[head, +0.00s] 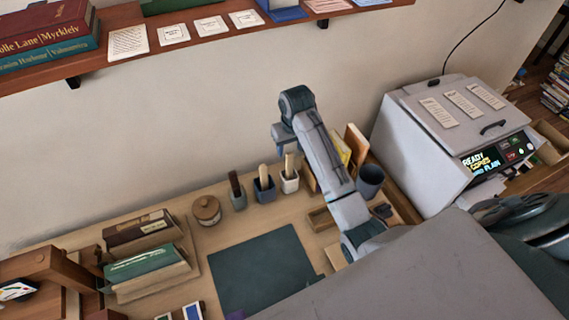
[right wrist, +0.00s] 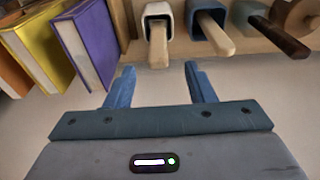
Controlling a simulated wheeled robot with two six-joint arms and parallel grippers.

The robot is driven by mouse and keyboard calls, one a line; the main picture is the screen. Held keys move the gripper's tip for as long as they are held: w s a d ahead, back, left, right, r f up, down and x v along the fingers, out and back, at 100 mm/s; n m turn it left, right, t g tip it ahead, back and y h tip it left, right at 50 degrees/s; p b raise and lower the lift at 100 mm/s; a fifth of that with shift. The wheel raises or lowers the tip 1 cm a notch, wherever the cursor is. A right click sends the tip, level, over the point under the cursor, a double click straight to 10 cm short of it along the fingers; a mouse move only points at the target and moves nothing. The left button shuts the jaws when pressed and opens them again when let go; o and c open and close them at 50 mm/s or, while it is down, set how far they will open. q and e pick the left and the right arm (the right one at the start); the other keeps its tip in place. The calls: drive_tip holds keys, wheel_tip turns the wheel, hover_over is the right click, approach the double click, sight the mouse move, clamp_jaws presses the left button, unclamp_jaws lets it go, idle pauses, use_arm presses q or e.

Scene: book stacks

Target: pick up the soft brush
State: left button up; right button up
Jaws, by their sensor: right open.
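Several small cups stand in a row at the back of the desk, and three of them hold upright handles. A pale wooden handle (head: 289,163) stands in the white cup (head: 290,183); in the right wrist view this handle (right wrist: 158,46) shows too. A second pale handle (right wrist: 216,34) stands in the blue cup (head: 264,190). A dark brown handle (head: 235,183) stands in the grey cup (head: 239,199). Which is the soft brush I cannot tell; the heads are hidden. My right gripper (right wrist: 160,82) is open and empty, facing the white cup's handle, apart from it. My left gripper is out of view.
Purple (right wrist: 85,45) and yellow (right wrist: 37,47) books stand beside the white cup. A round wooden pot (head: 206,210) is on the other side. A dark mat (head: 262,272) lies in front. A printer (head: 440,135) stands right; a shelf (head: 200,38) hangs above.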

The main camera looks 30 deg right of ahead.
sight(290, 155)
wheel_tip(290, 155, down, 3)
drive_tip(key=shift+f+p, duration=0.1)
drive_tip(key=shift+p, duration=0.3)
drive_tip(key=shift+w+f+p, duration=0.1)
drive_tip(key=shift+f+p, duration=0.35)
drive_tip(key=shift+f, duration=0.1)
drive_tip(key=f, duration=0.1)
drive_tip(key=f+p, duration=0.1)
drive_tip(key=f, duration=0.1)
drive_tip(key=f+p, duration=0.1)
drive_tip(key=shift+w+d+f, duration=0.15)
drive_tip(key=shift+w+f, duration=0.05)
drive_tip(key=shift+w, duration=0.05)
drive_tip(key=shift+f, duration=0.1)
drive_tip(key=c, duration=1.1)
clamp_jaws()
drive_tip(key=shift+w, duration=0.1)
